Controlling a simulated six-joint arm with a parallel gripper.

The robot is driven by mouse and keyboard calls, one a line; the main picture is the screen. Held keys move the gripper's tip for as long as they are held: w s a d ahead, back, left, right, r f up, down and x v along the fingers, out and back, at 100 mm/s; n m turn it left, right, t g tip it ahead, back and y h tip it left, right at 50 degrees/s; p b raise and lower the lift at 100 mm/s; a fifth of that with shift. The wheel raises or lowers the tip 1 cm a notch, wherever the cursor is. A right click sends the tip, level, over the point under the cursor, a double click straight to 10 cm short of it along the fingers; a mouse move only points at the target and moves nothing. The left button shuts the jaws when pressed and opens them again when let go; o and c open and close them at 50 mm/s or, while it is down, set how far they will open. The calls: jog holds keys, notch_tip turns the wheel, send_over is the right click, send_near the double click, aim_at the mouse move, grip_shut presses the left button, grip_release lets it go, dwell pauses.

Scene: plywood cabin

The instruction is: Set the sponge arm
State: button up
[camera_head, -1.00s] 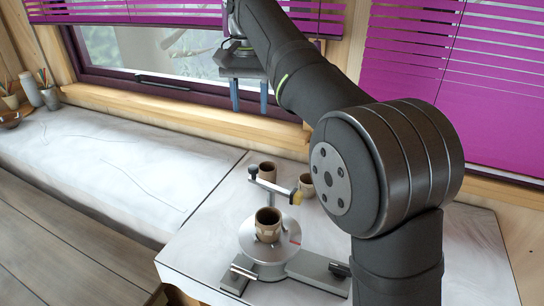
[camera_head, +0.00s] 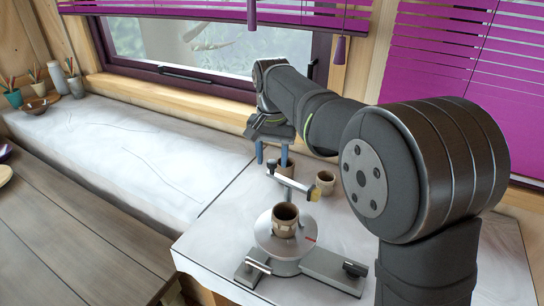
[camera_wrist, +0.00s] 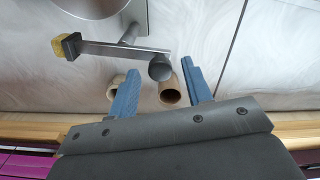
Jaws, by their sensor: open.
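The sponge arm (camera_head: 293,182) is a thin grey bar with a yellow sponge (camera_head: 315,193) at its right end and a dark knob (camera_head: 271,165) at its left end. It also shows in the wrist view (camera_wrist: 115,50), where its knob (camera_wrist: 160,68) lies just beyond the fingertips. It is held above the base of a round silver wheel (camera_head: 270,238), which bears a faceted brown cup (camera_head: 285,222). My gripper (camera_head: 271,156) points down with its blue fingers open, close to the knob. In the wrist view my gripper (camera_wrist: 162,76) is empty, with the knob roughly between the finger lines.
A brown cup (camera_wrist: 171,90) stands behind the knob, low between my fingers in the wrist view. A pale cup (camera_head: 326,184) stands to its right. A bowl (camera_head: 35,107) and pencil pots are far left. The white counter left of the wheel is clear.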

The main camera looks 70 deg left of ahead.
jog(key=shift+f, duration=0.2)
grip_shut()
jog(key=shift+w, duration=0.1)
jog(key=shift+w+a+m, duration=0.15)
jog(key=shift+w+m, duration=0.5)
jog(key=shift+m, duration=0.9)
jog(key=shift+w+a+m, duration=0.2)
jog(key=shift+w+m, duration=0.4)
jog(key=shift+m, duration=1)
jog(key=shift+w+a+m, duration=0.15)
jog(key=shift+w+m, duration=0.5)
jog(key=shift+m, duration=0.9)
grip_release()
